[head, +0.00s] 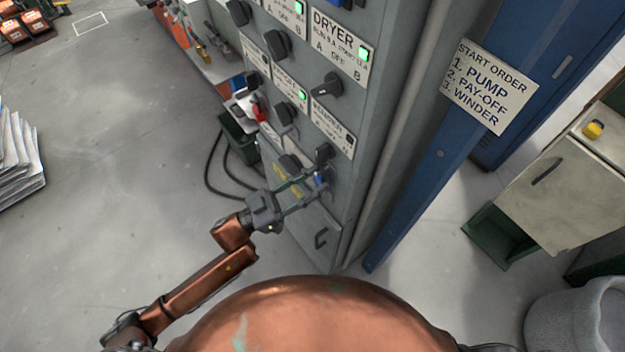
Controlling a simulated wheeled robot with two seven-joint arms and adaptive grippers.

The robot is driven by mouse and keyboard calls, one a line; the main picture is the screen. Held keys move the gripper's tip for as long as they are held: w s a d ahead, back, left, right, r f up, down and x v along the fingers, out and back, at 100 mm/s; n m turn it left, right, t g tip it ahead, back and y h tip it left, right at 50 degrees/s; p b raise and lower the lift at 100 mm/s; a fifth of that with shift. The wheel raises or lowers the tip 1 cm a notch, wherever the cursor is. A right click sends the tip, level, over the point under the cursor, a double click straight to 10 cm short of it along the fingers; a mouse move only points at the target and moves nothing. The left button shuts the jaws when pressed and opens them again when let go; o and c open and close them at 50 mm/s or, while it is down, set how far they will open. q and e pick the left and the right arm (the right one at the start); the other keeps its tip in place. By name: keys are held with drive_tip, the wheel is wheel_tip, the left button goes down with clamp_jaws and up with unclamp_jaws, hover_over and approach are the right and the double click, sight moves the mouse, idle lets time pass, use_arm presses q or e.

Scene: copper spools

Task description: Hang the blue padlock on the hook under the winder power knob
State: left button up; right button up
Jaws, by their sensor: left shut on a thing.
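My left gripper (312,185) reaches in from the lower left to the lower right part of the grey control cabinet (363,75). It is shut on the small blue padlock (319,179), which shows between its fingertips close to the cabinet face. My right gripper is not in view.
Several other black knobs and green lamps are on the cabinet, among them a knob (327,86) under the DRYER plate (340,42). A blue post with a START ORDER sign (490,86) stands right of it.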

use_arm(q)
drive_tip(key=shift+f, duration=0.15)
drive_tip(key=o, duration=1)
drive_tip(key=shift+w+d, duration=0.1)
drive_tip(key=o, duration=0.3)
drive_tip(key=v, duration=1.2)
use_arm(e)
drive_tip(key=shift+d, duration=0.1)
